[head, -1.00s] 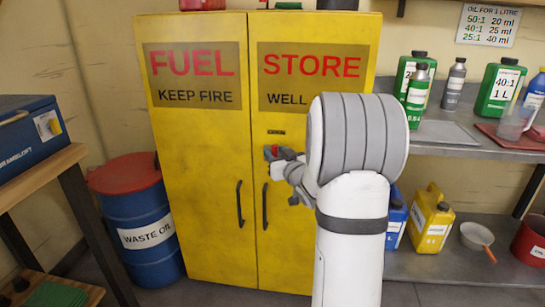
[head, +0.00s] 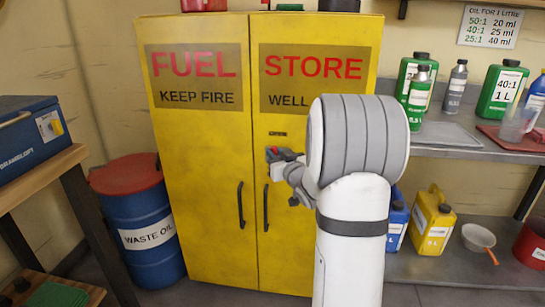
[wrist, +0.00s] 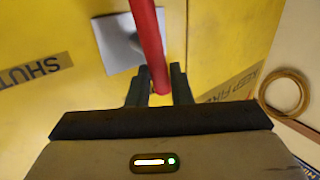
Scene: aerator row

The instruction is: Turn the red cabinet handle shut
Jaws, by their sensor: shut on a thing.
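The yellow fuel cabinet (head: 200,205) stands with both doors closed. Its red handle (wrist: 148,45) is a straight rod in front of a grey plate (wrist: 122,45) on the door in the wrist view. My gripper (wrist: 159,90) is shut on the rod near its lower end, a finger on each side. In the head view only a small red part of the handle (head: 273,153) shows at the gripper (head: 280,158); the rest is hidden. A "SHUT" label (wrist: 37,70) is on the door at the left of the wrist view.
A blue waste oil drum (head: 140,215) with a red lid stands left of the cabinet. A blue toolbox (head: 30,140) rests on a bench at far left. Shelves with bottles and a yellow can (head: 433,222) are at right. Two black door pulls (head: 241,205) sit below the handle.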

